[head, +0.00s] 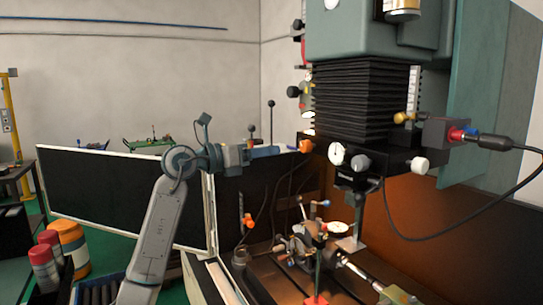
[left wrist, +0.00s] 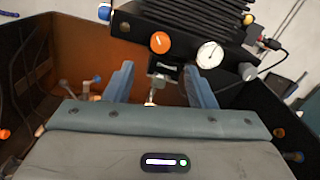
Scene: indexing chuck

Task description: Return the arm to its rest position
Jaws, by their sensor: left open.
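My left arm rises from the lower left in the head view, bends at a round joint, and reaches right toward the machine head. My left gripper (head: 270,151) is level with the lower edge of the machine head, close to an orange knob (head: 306,146) in the picture. In the left wrist view, the two blue-grey fingers of the gripper (left wrist: 160,82) stand wide apart with nothing gripped between them. The orange knob (left wrist: 160,42) and a white dial (left wrist: 210,55) show beyond the fingertips. My right gripper is not in view.
The machine head (head: 365,95) with black bellows fills the upper right. Below it, a chuck-like fixture (head: 302,250) and handles crowd the machine bed. Dark enclosure panels (head: 100,190) stand behind my arm. Red-topped containers (head: 45,265) are at lower left. A cable loops at right.

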